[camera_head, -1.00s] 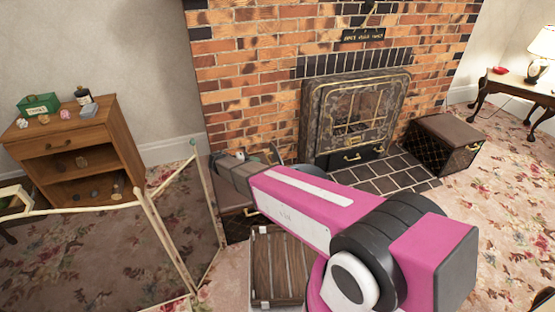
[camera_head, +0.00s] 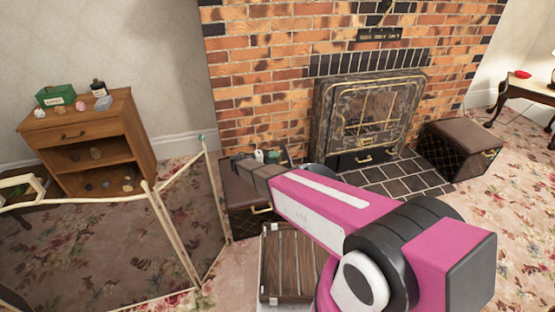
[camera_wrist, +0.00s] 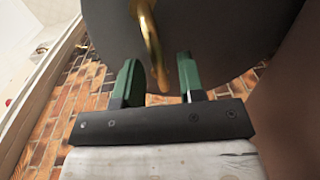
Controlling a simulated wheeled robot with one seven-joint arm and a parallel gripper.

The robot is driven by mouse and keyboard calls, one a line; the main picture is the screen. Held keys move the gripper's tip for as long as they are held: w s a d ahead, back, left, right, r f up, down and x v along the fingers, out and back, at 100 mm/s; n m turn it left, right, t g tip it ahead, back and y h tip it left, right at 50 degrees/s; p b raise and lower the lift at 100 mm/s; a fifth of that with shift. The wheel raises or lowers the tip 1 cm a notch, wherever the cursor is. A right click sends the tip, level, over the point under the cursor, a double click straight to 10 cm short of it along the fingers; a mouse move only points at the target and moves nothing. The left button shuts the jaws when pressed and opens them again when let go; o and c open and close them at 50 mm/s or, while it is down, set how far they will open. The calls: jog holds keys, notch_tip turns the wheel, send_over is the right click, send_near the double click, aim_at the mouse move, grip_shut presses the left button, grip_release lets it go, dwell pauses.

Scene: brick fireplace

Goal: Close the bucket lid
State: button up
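In the wrist view a large dark grey rounded surface (camera_wrist: 215,50) fills the top; it looks like part of the bucket, but I cannot tell whether it is the lid or the body. A curved brass handle (camera_wrist: 149,40) hangs from it between the green fingers of my gripper (camera_wrist: 157,66). The fingers stand apart, with a gap on each side of the handle. In the head view my gripper (camera_head: 264,157) is small, at the far end of my pink arm, left of the fireplace. The bucket is mostly hidden there.
A leather-topped box (camera_head: 234,191) stands below my gripper, and another box (camera_head: 455,138) right of the fireplace (camera_head: 365,115). A wooden crate (camera_head: 285,268) lies on the near floor. A folding screen (camera_head: 165,235) stands at left, before a wooden cabinet (camera_head: 90,125).

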jog(key=shift+w+d, duration=0.2)
jog(key=shift+d, duration=0.5)
grip_shut()
